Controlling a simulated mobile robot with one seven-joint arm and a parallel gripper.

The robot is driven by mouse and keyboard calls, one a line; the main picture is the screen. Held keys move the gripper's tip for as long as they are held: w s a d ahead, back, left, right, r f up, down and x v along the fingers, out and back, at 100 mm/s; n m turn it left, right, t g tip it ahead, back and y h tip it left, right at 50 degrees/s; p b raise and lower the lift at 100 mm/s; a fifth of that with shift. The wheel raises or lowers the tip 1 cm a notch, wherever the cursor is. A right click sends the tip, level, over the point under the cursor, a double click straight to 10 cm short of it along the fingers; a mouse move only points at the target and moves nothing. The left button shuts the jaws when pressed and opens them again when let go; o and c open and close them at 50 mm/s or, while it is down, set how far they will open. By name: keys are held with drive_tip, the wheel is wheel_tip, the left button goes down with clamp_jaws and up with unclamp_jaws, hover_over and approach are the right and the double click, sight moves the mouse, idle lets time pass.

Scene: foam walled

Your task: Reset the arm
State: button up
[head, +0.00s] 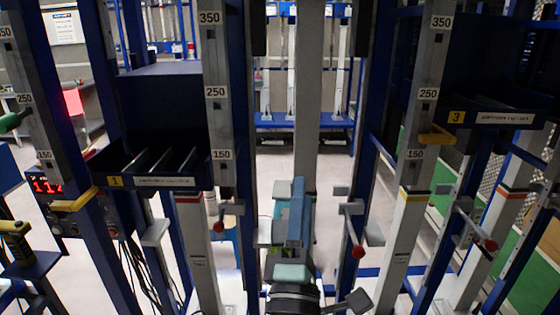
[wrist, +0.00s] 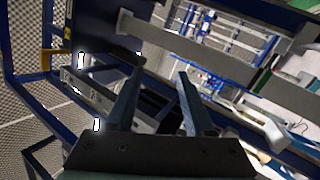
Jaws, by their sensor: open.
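My gripper (wrist: 158,72) shows in the wrist view with its two dark blue-grey fingers spread apart. Nothing is held between them; the gap shows only the background. The wrist view is steeply tilted, with a blue frame and grey bars beyond the fingers. In the head view my arm rises at the bottom middle, between the rack uprights. I cannot clearly make out its fingers there.
Uprights with number labels stand left (head: 216,150) and right (head: 415,150) of my arm. A dark tray marked 1 (head: 155,181) is on the left, another marked 3 (head: 490,117) on the right. Red-tipped levers (head: 358,250) jut out near my arm. Pale floor lies behind.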

drive_tip(key=s+d+r+m+t+h+p, duration=0.1)
drive_tip(key=s+r+m+h, duration=0.15)
drive_tip(key=r+m, duration=0.55)
drive_tip(key=s+d+r+m+h, duration=0.15)
drive_tip(key=s+r+m, duration=0.35)
drive_tip(key=r, duration=0.5)
drive_tip(key=s+a+r+m+t+y, duration=0.1)
drive_tip(key=s+a+r+m+y, duration=0.2)
drive_tip(key=r, duration=0.3)
drive_tip(key=s+a+r+m+t+y+p, duration=0.1)
drive_tip(key=s+a+r+m+t+y, duration=0.1)
drive_tip(key=s+r, duration=0.3)
drive_tip(key=shift+s+a+r+m+y, duration=0.45)
drive_tip(key=shift+r+y, duration=0.25)
drive_tip(key=shift+y, duration=0.2)
drive_tip(key=shift+w, duration=0.15)
